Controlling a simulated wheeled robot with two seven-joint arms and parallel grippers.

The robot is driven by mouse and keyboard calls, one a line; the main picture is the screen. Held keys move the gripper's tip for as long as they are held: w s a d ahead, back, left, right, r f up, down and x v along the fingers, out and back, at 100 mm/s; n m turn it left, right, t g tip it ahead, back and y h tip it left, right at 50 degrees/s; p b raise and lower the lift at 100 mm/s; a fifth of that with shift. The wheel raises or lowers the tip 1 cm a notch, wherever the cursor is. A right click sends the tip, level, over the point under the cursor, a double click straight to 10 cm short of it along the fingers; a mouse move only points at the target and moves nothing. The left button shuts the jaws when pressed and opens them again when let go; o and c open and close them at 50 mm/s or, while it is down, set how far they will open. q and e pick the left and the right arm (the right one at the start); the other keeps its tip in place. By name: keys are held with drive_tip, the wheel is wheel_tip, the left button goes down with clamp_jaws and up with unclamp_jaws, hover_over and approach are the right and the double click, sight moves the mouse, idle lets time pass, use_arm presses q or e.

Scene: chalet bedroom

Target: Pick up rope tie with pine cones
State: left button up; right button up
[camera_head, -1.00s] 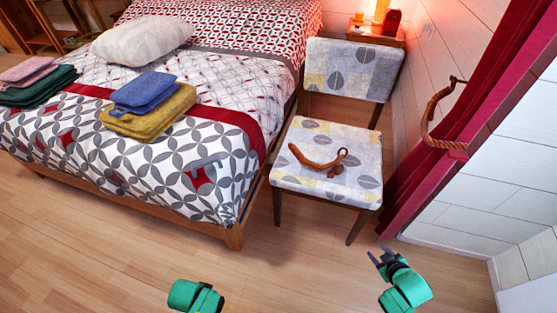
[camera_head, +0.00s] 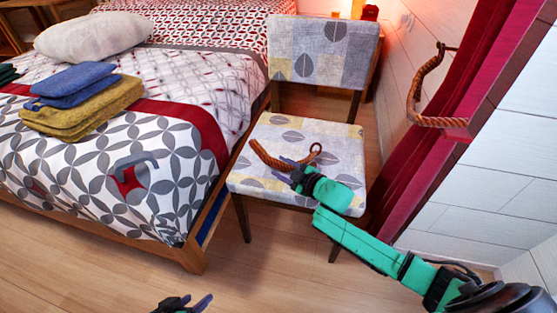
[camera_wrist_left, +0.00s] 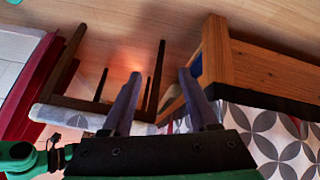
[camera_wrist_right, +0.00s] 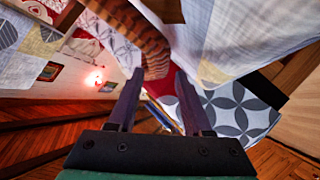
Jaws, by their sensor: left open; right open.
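The brown braided rope tie (camera_head: 266,158) lies on the seat of the patterned chair, with a loop at its right end. No pine cones can be made out; the middle of the rope is partly hidden by my right gripper (camera_head: 283,168). My right gripper is open at the rope. In the right wrist view the braided rope (camera_wrist_right: 150,52) shows large just beyond and between the open fingers (camera_wrist_right: 159,74). My left gripper (camera_head: 190,302) is open and empty, low over the floor in front of the bed. Its fingers (camera_wrist_left: 157,84) show apart in the left wrist view.
The chair's seat (camera_head: 255,187) stands beside the bed (camera_head: 100,180), with its backrest (camera_head: 322,50) behind. A second rope (camera_head: 412,100) hangs by the red curtain (camera_head: 405,175) at right. Folded towels (camera_head: 85,115) and a pillow (camera_head: 95,37) lie on the bed.

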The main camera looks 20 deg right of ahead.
sight(275, 165)
drive_tip(key=b+x, duration=0.2)
drive_tip(key=x, duration=0.2)
drive_tip(key=shift+w+a+f, duration=0.1)
drive_tip(key=shift+w+a, duration=0.05)
drive_tip(key=shift+w, duration=0.1)
drive_tip(key=shift+w+a, duration=0.1)
drive_tip(key=shift+w, duration=0.15)
clamp_jaws()
use_arm(q)
drive_tip(key=d+t, duration=0.1)
drive_tip(key=d+f+t+h, duration=0.1)
drive_tip(key=d, duration=0.1)
drive_tip(key=w+d+f+t+h, duration=0.1)
drive_tip(key=shift+d+f, duration=0.1)
drive_tip(key=shift+d, duration=0.3)
